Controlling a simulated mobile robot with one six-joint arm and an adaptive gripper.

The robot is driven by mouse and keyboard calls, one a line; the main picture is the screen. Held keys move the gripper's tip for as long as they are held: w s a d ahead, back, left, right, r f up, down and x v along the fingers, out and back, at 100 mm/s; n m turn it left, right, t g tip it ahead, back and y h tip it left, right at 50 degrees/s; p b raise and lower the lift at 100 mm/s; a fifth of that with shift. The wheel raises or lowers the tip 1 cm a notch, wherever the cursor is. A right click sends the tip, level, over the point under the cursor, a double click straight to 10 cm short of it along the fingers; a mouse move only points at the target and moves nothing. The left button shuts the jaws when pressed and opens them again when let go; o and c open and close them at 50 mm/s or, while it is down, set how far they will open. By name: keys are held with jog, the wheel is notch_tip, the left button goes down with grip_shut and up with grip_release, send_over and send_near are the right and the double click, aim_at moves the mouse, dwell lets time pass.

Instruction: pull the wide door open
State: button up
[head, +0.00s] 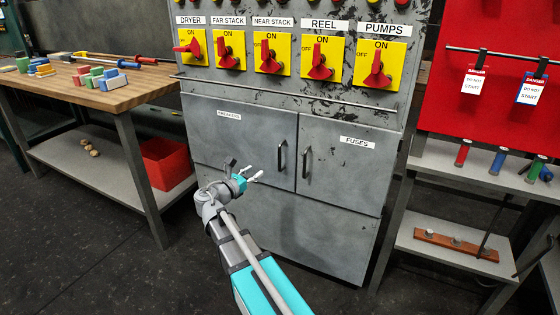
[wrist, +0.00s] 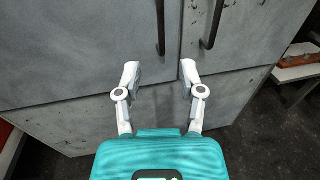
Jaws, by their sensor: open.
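The wide door (head: 225,150) is the left grey door of the cabinet, with a small white label too blurred to read surely. It looks shut. Its dark upright handle (head: 281,155) is near its right edge. In the wrist view the handle (wrist: 161,28) is ahead of my gripper, lined up between the fingers. My gripper (head: 254,174) is open and empty in front of the wide door, left of and a little below the handle in the head view. In the wrist view my gripper (wrist: 160,70) has both fingers apart, not touching the handle.
The narrower FUSES door (head: 350,185) has its own handle (head: 305,160) close by on the right. Red switches on yellow plates (head: 268,55) are above. A wooden workbench (head: 120,92) stands left, grey shelves (head: 440,240) right. The floor in front is clear.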

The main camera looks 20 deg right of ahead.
aim_at(280, 168)
jog(key=shift+d, duration=0.15)
jog(key=shift+x, duration=6.8)
grip_shut()
